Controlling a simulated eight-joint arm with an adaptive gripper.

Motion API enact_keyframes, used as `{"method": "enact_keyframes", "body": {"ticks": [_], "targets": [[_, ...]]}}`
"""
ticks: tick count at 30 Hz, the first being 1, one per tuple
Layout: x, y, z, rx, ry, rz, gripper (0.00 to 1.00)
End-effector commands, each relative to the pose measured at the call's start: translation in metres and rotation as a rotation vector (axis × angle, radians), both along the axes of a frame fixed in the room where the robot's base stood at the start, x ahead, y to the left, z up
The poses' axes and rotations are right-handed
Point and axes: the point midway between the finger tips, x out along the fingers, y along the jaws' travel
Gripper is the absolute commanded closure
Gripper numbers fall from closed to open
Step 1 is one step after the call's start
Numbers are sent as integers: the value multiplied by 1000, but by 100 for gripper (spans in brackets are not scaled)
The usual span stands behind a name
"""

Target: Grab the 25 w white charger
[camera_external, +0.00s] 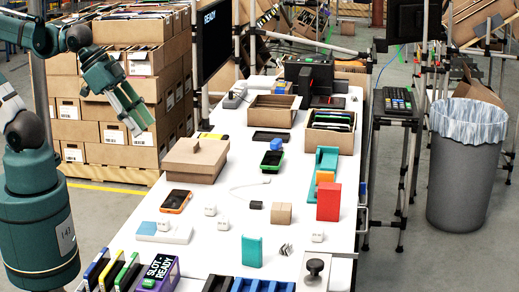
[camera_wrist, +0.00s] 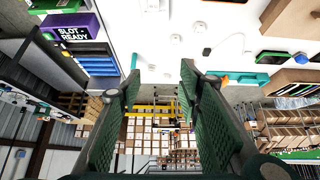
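Several small white charger blocks stand on the white table, among them one at the left middle (camera_external: 210,211), one just below it (camera_external: 222,223) and one near the front right (camera_external: 317,237). Their wattage markings are too small to read, so I cannot tell which is the 25 W one. My gripper (camera_external: 138,125) is in the air left of the table, apart from all of them. In the wrist view its two green fingers (camera_wrist: 158,82) are spread with nothing between them. Small white blocks on the table also show at the top of that view (camera_wrist: 177,39).
A "SLOT READY" stand (camera_external: 158,272) is at the front left. A white cable (camera_external: 248,184) lies mid-table. Stacked cartons (camera_external: 110,125) are behind my gripper.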

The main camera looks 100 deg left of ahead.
Motion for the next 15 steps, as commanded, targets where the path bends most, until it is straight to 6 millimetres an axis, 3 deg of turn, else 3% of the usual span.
{"method": "enact_keyframes", "body": {"ticks": [15], "targets": [[4,0,2,-7,5,10,62]]}}
